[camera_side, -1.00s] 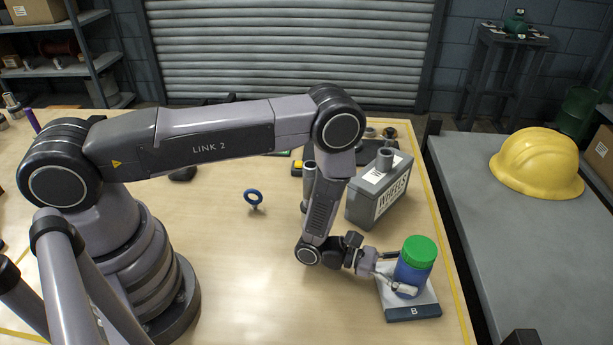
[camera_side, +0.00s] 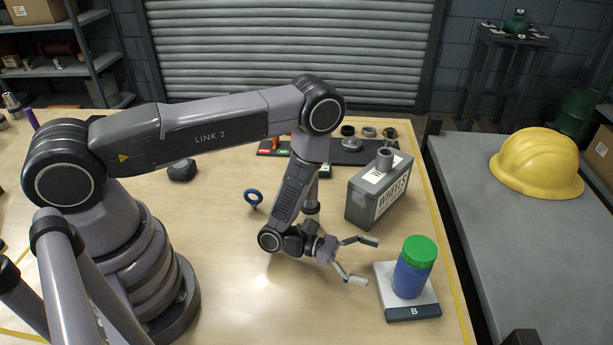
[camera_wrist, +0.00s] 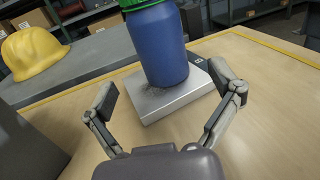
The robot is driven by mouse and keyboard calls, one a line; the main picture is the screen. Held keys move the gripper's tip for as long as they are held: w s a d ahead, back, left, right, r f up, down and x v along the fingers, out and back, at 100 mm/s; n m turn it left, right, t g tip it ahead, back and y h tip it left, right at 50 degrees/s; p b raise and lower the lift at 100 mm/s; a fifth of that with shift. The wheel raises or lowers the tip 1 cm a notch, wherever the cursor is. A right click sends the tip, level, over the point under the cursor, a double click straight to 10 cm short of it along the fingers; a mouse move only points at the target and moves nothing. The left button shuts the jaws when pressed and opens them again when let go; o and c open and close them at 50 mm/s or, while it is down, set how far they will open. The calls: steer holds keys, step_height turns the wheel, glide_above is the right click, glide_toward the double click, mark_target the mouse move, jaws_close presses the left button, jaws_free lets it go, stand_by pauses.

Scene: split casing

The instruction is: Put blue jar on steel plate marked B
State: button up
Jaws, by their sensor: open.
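The blue jar (camera_side: 413,272) with a green lid (camera_side: 420,250) stands upright on the steel plate marked B (camera_side: 386,302). My gripper (camera_side: 367,260) is open and empty, to the left of the jar and apart from it. In the wrist view the jar (camera_wrist: 158,46) stands on the plate (camera_wrist: 160,106), beyond the two spread fingers of my gripper (camera_wrist: 168,92). The lid is cut off at the top of that view.
A grey can labelled WIDGETS or similar (camera_side: 379,190) stands behind my gripper. A blue ring-topped object (camera_side: 253,198) is on the table to the left. A dark tray with round parts (camera_side: 350,152) lies at the back. A yellow hard hat (camera_side: 537,163) sits on the grey bench.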

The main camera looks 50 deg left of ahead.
steer(key=v, duration=0.3)
steer(key=shift+s+a, duration=0.15)
steer(key=shift+a, duration=0.15)
steer(key=s+r+m+g+y, duration=0.1)
steer(key=s+r+m+g, duration=0.3)
steer(key=r+m+g, duration=0.65)
steer(key=s+r+m+g, duration=0.4)
steer(key=r+m, duration=0.2)
steer(key=r, duration=1)
steer(key=s+a+r+m+t+y, duration=0.2)
steer(key=s+a+r+t+y, duration=0.1)
steer(key=a+y, duration=0.2)
steer(key=s+a+r+m+t+y, duration=0.3)
steer(key=s+a+r+t+y, duration=0.1)
steer(key=a, duration=0.4)
steer(key=s+a+r+m+t+y, duration=0.2)
steer(key=s+a+r+t+y, duration=0.1)
steer(key=s+a+t+y, duration=0.1)
steer(key=a+y, duration=0.1)
steer(key=a, duration=0.1)
steer(key=shift+s+a+r+y, duration=0.25)
steer(key=shift+a+r+y, duration=0.05)
steer(key=shift+a, duration=0.05)
